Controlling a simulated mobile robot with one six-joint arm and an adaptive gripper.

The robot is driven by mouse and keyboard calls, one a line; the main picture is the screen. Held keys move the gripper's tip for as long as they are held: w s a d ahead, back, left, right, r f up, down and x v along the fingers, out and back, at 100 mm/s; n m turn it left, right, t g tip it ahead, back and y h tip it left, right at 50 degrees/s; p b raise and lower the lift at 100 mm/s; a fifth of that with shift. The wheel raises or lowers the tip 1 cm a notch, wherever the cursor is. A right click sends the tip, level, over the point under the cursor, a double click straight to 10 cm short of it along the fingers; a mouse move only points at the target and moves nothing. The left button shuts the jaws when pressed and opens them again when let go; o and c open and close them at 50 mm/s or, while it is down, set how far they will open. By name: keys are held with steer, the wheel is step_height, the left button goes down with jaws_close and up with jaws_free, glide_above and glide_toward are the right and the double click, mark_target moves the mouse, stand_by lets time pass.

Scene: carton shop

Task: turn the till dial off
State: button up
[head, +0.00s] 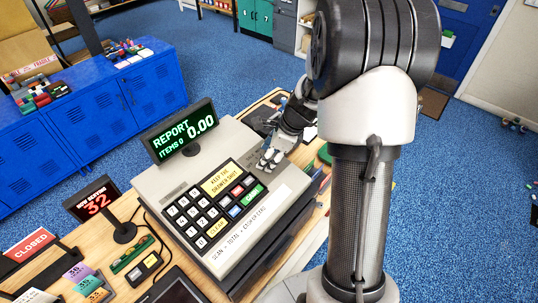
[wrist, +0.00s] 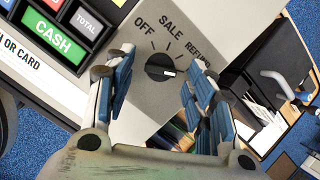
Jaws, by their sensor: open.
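The till (head: 230,170) stands on the wooden counter. Its display (head: 182,130) reads REPORT, ITEMS 0, 0.00. In the wrist view the till dial (wrist: 159,66) is a dark round knob on the grey panel. OFF, SALE and REFUND labels fan out above it, from left to right. Its white mark is at the knob's right side, pointing roughly right, away from OFF. My gripper (wrist: 163,62) is open, with one finger on each side of the dial; contact cannot be told. In the head view my gripper (head: 270,158) is over the till's right part and hides the dial.
The till's keypad (head: 215,203) lies left of the dial. A red number display (head: 97,204) and a CLOSED sign (head: 30,245) stand on the counter at left. Blue lockers (head: 85,110) stand behind. Blue floor is open at right.

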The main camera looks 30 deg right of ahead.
steer(key=shift+c, duration=0.2)
steer(key=c, duration=1)
